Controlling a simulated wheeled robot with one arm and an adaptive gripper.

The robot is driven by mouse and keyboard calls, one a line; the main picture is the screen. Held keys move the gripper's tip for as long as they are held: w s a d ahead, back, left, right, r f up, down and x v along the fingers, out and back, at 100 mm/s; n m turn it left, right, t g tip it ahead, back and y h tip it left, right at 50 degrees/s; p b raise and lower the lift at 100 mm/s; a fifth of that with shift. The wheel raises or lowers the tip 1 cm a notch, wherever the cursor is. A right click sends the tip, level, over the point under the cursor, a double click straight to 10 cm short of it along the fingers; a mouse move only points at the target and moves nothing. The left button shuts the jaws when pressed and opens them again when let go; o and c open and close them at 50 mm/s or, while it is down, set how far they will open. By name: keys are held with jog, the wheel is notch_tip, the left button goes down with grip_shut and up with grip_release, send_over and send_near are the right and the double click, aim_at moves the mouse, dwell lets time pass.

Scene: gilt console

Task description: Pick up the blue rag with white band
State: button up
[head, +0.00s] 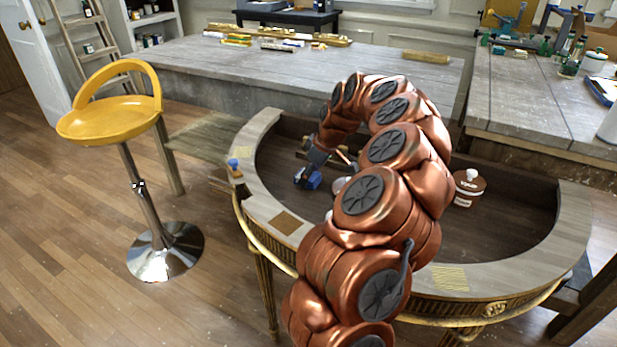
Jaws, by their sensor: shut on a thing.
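My gripper (306,178) is at the end of my copper-coloured arm, low over the dark recessed top of the gilt console (488,238). It is shut on a small blue thing, which looks like the blue rag (315,181). The rag shows just beside the dark fingers, and part of it is hidden by them. A white band cannot be made out at this size. I cannot tell whether the rag touches the console top.
A small blue-topped object (234,166) stands on the console's left rim. A round greyish item (341,185) is partly hidden by my arm. A yellow stool (115,120) stands left.

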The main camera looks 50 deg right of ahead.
jog(key=shift+r, duration=0.1)
notch_tip(320, 180, up, 10)
dwell(0.4)
jog(key=shift+o, duration=1.4)
jog(key=c, duration=0.4)
